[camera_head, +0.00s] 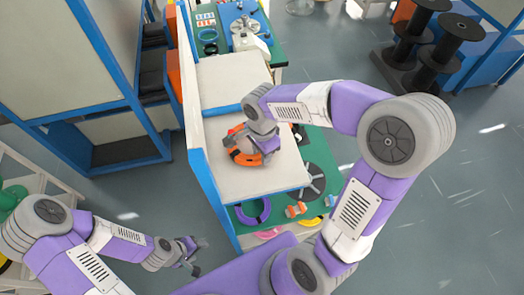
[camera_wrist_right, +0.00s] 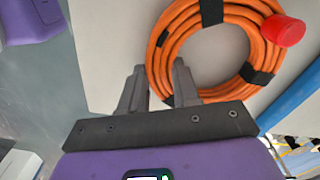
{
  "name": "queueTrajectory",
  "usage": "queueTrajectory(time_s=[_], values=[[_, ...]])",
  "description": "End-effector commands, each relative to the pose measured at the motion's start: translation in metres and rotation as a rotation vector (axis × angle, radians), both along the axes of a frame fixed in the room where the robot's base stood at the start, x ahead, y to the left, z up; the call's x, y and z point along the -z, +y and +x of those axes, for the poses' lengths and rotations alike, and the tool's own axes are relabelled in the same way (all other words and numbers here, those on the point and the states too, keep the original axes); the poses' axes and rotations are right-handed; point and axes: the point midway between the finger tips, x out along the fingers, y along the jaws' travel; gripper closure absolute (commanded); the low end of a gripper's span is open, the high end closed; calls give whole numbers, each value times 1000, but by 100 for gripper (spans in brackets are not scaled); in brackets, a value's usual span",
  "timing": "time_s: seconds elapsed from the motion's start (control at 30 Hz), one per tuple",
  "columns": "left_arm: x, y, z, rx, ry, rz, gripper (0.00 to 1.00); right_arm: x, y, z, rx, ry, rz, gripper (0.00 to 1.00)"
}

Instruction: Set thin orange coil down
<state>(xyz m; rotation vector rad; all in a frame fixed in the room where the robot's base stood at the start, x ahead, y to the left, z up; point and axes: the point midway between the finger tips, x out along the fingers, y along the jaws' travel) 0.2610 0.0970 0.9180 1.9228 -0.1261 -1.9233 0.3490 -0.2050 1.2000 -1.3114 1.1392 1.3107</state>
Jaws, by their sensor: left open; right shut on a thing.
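The orange coil (camera_head: 235,153) is a ring of cable with black bands, over the near white shelf board (camera_head: 240,185). In the right wrist view the coil (camera_wrist_right: 172,36) carries a red cap (camera_wrist_right: 284,30). My right gripper (camera_wrist_right: 159,78) is shut on the coil's near edge, with one finger on each side of the cable. In the head view the right gripper (camera_head: 262,152) partly covers the coil. I cannot tell whether the coil touches the board. My left gripper (camera_head: 190,258) is open and empty, low at the left, away from the shelf.
A blue upright panel (camera_head: 205,170) borders the board on the left. A purple coil (camera_head: 252,211) and small coloured parts lie on the green surface below. A second white board (camera_head: 232,80) lies behind. Black spools (camera_head: 440,45) stand at the right.

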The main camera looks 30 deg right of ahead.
Motion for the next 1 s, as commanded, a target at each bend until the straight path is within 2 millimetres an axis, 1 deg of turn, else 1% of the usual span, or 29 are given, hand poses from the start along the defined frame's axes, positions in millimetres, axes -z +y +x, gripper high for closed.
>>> queueTrajectory(time_s=[0.13, 0.23, 0.27, 0.4, 0.67, 0.77, 0.87, 1.0], values=[[0, 0, 0, 0, 0, 0, 43, 0, 0, 0, 0, -1, 0, 100], [4, 0, 0, 0, 0, 0, 43, 3, 0, 0, 0, -1, 0, 100], [4, 0, 0, 0, 0, 0, 43, 3, 0, 0, 0, 0, 0, 66], [3, 0, 0, 0, 0, 0, 43, 2, 0, 0, 0, 1, 0, 44], [3, 0, 0, 0, 0, 0, 43, 2, 0, 0, 0, 1, 0, 43], [0, 0, 0, 0, 0, 0, 43, -1, 0, 0, 0, 1, 0, 43], [-1, 0, 0, 0, 0, 0, 43, -12, 0, 1, 1, -2, 0, 43], [-2, 0, 0, 0, 0, 0, 43, -40, 0, 1, 1, -5, 0, 43]])
